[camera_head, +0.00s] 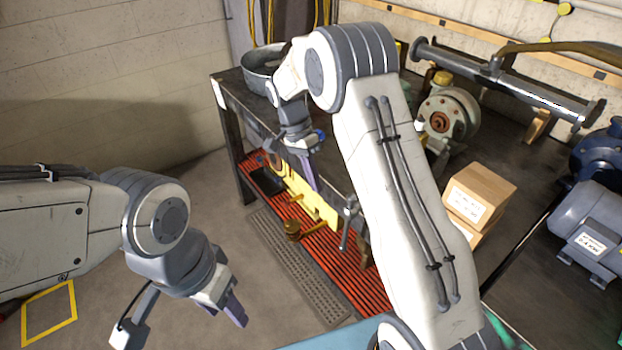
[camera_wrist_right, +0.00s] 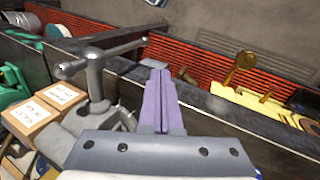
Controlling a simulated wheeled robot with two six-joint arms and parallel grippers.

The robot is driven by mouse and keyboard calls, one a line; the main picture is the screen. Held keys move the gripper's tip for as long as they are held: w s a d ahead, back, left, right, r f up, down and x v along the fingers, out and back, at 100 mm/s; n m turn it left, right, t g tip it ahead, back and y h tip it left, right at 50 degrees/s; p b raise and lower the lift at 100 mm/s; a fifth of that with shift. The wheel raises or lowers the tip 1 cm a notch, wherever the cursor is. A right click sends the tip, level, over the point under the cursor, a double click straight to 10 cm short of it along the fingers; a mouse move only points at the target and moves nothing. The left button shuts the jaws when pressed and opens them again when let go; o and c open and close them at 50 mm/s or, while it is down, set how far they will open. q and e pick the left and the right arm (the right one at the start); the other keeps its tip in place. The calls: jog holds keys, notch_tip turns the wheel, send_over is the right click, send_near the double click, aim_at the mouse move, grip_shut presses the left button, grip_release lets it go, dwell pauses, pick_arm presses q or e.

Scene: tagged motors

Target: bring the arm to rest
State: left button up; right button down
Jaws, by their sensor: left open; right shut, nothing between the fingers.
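My right arm reaches across the middle of the head view, bent at the elbow. Its gripper (camera_head: 313,182) points down by the near edge of the dark workbench (camera_head: 232,95). In the right wrist view, the purple fingers of my right gripper (camera_wrist_right: 160,78) lie together with nothing between them. My left arm comes in from the left edge. My left gripper (camera_head: 236,312) points down over the bare floor, apart from any object. Its fingers overlap in this view, and it is open and empty.
A metal vise (camera_wrist_right: 95,75) stands close beside my right gripper at the bench edge. Cardboard boxes (camera_head: 480,192), a tagged grey motor (camera_head: 590,222) and a long pipe (camera_head: 505,80) are on the bench. A red slatted surface (camera_head: 350,285) lies below.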

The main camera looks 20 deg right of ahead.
jog(key=s+a+r+n+t+y, duration=0.1)
jog(key=s+a+r+n, duration=0.35)
jog(key=s+a, duration=0.2)
jog(key=s+a+r+n+t, duration=0.2)
jog(key=s+a+r+n, duration=0.25)
jog(key=s+n, duration=0.2)
jog(key=s+a+n+t+y, duration=0.1)
jog(key=s+a+n+y, duration=0.1)
jog(key=s+n, duration=0.7)
jog(key=s+f, duration=0.1)
jog(key=s, duration=0.5)
jog(key=shift+s, duration=0.2)
